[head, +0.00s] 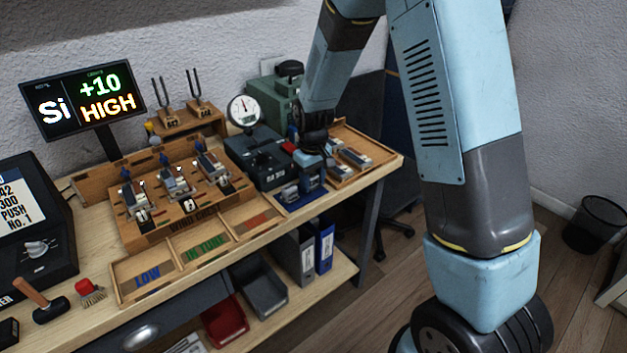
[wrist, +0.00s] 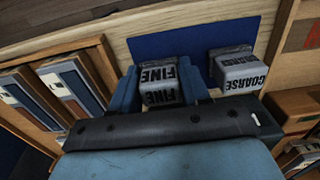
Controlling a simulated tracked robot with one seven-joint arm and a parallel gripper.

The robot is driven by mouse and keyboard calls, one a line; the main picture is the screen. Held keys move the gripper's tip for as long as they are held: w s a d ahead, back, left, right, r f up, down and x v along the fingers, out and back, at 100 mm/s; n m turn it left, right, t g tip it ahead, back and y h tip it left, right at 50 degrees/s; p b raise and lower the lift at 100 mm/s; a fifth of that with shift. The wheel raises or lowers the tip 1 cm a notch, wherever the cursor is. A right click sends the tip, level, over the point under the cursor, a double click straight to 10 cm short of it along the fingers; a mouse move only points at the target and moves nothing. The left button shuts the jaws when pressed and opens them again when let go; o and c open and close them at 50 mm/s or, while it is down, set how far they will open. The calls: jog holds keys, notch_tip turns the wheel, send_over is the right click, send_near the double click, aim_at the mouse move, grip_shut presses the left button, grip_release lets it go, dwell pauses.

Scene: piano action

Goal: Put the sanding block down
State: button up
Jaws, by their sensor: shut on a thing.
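My gripper (head: 311,178) is at the right part of the bench, pointing down over a blue mat (head: 303,202). In the wrist view its two blue fingers stand either side of a grey sanding block marked FINE (wrist: 159,84), and it is shut on it. The block is at the edge of the blue mat (wrist: 190,42); I cannot tell whether it touches the mat. A second block marked COARSE (wrist: 238,70) rests on the mat to the right of it, apart from my gripper. It also shows in the head view (head: 289,193).
A wooden tray with parts (head: 375,150) stands right of the mat, close to my gripper. A dark device with a dial gauge (head: 244,110) stands to the left behind. Wooden bins marked LOW (head: 147,277) and IN TUNE lie along the front left. Bench edge is close in front.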

jog(key=shift+s+f, duration=0.15)
jog(key=shift+f, duration=0.15)
